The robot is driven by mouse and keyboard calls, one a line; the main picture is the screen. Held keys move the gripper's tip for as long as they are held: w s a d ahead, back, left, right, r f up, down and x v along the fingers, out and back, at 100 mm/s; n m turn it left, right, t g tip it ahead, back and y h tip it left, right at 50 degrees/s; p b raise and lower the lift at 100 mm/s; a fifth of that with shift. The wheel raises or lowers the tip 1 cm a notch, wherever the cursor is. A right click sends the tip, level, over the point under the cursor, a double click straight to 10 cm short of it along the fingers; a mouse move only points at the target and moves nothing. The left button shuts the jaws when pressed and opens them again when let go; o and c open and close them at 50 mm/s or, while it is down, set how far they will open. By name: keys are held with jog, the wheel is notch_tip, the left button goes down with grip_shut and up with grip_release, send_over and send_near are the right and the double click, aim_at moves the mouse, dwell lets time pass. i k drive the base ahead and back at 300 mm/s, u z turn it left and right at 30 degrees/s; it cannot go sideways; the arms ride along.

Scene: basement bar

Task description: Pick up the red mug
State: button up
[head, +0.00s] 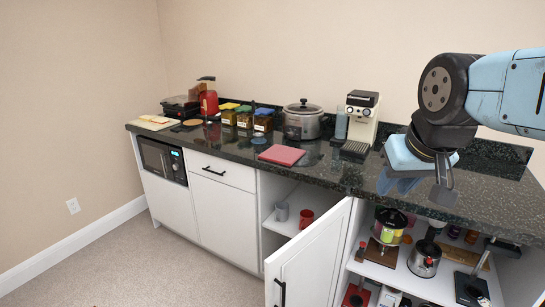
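The red mug (306,218) stands on a shelf inside the open part of the lower cabinet, left of the open white door. A grey mug (281,211) stands close to its left. My gripper (443,196) is at the right of the head view, pointing down in front of the dark countertop. It is far to the right of the red mug and well above it. Its fingers are seen edge-on, so whether they are open or shut does not show. No object is visible in it.
The open cabinet door (312,262) juts out right of the mugs. The dark countertop (225,153) overhangs the shelf. On it are a red book-like slab (281,155), a slow cooker (303,120) and a coffee machine (359,120). The floor (165,265) at left is clear.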

aim_at(307, 216)
jog(key=k, duration=1.25)
jog(key=u, duration=0.6)
jog(key=i, duration=1.6)
jog(key=z, duration=0.7)
